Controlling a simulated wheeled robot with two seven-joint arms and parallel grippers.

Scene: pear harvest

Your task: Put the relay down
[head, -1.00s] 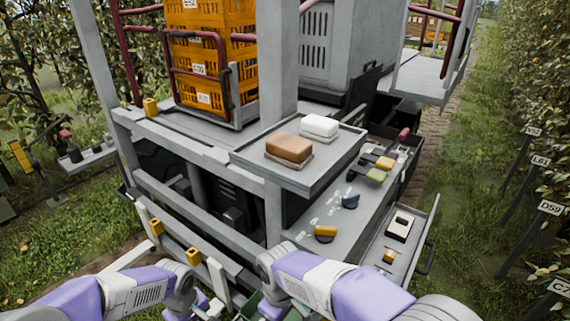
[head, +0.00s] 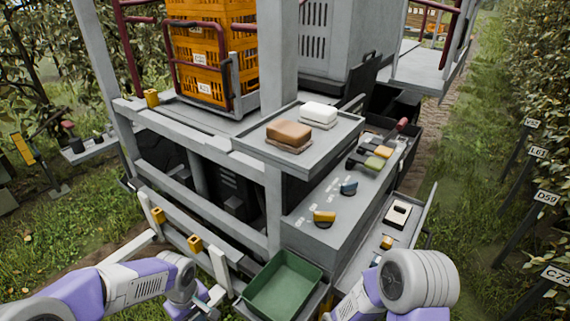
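I cannot single out the relay for certain, and none shows in a gripper. A small yellow block (head: 387,242) and a pale block with a dark slot (head: 398,213) sit in the open drawer (head: 372,262) at the right. A green tray (head: 283,287) at the bottom centre looks empty where I can see into it. My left gripper (head: 206,309) is at the bottom edge, left of the green tray; its fingers are too small and cut off to read.
A shelf (head: 338,146) above holds a brown block (head: 289,133) and a white block (head: 318,114). Orange crates (head: 212,50) stand behind. Rails and posts flank my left arm.

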